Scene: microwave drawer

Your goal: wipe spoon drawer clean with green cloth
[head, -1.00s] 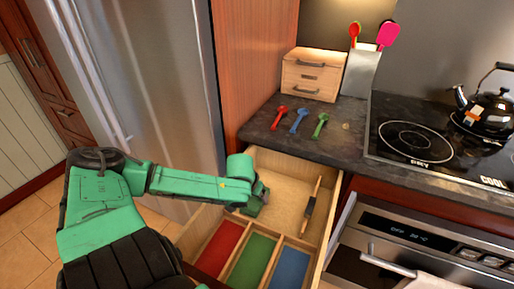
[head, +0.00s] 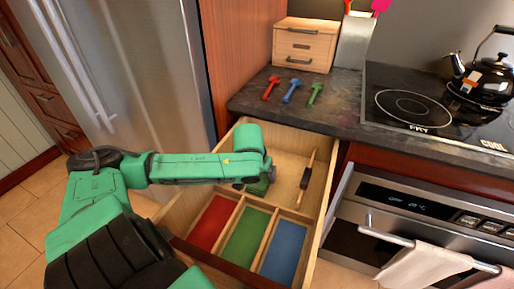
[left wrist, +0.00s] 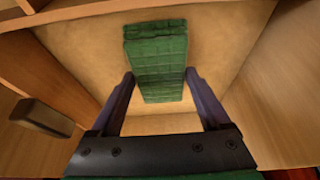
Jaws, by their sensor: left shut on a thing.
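The open drawer (head: 322,195) has a bare wooden back section and red (head: 212,222), green (head: 246,238) and blue (head: 284,250) compartments at the front. My left gripper (head: 262,180) is down inside the back section, left of the brush. It is shut on the green cloth (left wrist: 157,50), which sits between the fingers (left wrist: 159,75) in the left wrist view. In the head view only a bit of the cloth (head: 260,188) shows below the gripper. A red spoon (head: 270,90), a blue spoon (head: 291,92) and a green spoon (head: 315,94) lie on the counter. My right gripper is out of view.
A brush (head: 307,181) with a wooden handle lies in the drawer's back section, near the right wall. A small wooden drawer box (head: 304,44) stands on the counter (head: 345,103). The oven (head: 400,225) stands right of the drawer, the fridge (head: 120,60) left.

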